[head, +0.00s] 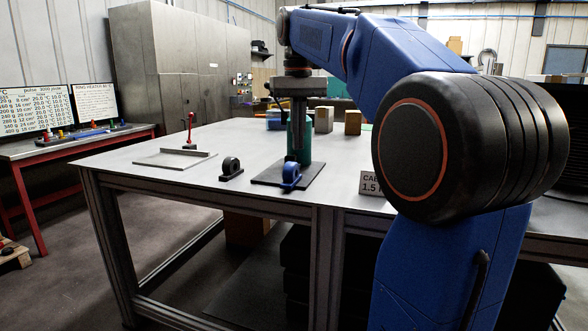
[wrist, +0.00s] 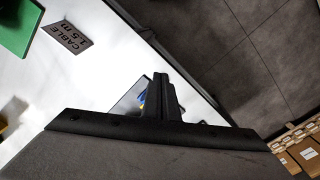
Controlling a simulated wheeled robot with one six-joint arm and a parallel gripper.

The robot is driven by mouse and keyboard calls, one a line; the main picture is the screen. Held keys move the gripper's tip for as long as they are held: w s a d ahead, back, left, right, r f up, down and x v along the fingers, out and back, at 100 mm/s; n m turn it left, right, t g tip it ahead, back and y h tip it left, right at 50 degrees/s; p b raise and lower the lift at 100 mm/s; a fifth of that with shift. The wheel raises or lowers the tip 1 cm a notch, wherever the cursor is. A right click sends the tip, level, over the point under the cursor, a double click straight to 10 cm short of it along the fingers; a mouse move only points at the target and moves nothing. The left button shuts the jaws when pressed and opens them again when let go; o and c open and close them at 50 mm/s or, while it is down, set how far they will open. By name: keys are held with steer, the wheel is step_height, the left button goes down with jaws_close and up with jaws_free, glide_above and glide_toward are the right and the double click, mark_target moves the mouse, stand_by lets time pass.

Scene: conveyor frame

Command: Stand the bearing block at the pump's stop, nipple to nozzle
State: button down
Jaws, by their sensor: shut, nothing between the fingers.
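A blue bearing block (head: 290,175) stands upright on a dark base plate (head: 268,179) near the table's front edge. A black bearing block (head: 231,168) stands on the bare table to its left. A green cylinder (head: 306,141), perhaps the pump, rises behind the blue block. My gripper (head: 296,150) points down in front of the cylinder, above and just behind the blue block; it is shut and empty. In the wrist view its fingers (wrist: 158,80) are together, with a bit of the blue block (wrist: 142,100) beside them. I cannot make out nozzle or nipple.
Tan blocks (head: 353,122) stand behind. A cable sign (head: 371,185) stands right of the base plate and also shows in the wrist view (wrist: 68,36). Bare tabletop separates these.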

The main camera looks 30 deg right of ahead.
mark_target(291, 173)
step_height(291, 173, down, 10)
steer(key=shift+w+d+r, duration=0.1)
steer(key=shift+r, duration=0.05)
steer(key=shift+w+d, duration=0.3)
steer(key=shift+w, duration=0.7)
steer(key=shift+w+d, duration=0.25)
steer(key=shift+w, duration=0.7)
steer(key=w, duration=0.2)
steer(key=w+d, duration=0.1)
steer(key=w, duration=0.1)
steer(key=w+d, duration=0.1)
steer(key=w, duration=0.2)
